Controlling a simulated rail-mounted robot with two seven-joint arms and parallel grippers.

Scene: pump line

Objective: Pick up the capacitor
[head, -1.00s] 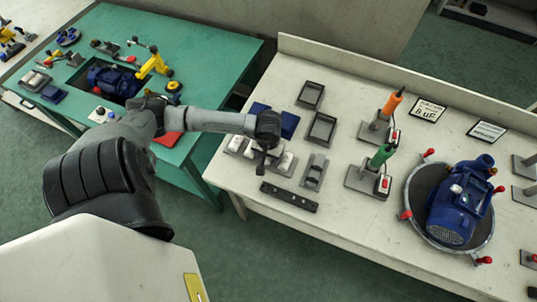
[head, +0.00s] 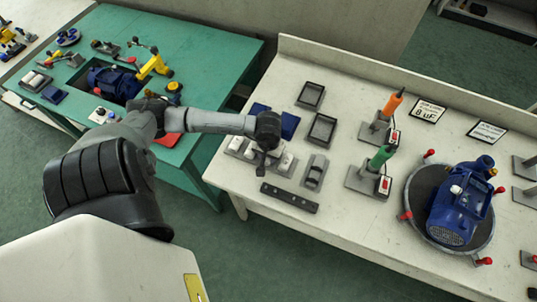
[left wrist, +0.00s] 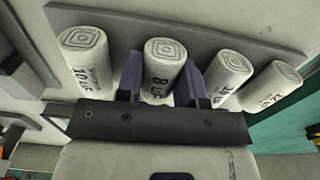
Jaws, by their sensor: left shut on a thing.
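One capacitor (left wrist: 160,72) reads "8 uF" and sits between the two purple fingers of my left gripper (left wrist: 160,85). The gripper is shut on it. The capacitor to its left (left wrist: 84,58) reads "10 uF"; those to its right have labels too hard to read. In the head view my left gripper (head: 262,168) points down at the holder, and its hand hides part of the row. I cannot tell whether the held capacitor is clear of the holder. My right gripper is not in view.
A sign (head: 427,111) on the white table (head: 330,235) reads "8 uF". A black bar (head: 289,197) lies in front of the holder. Two dark trays (head: 321,129) lie behind.

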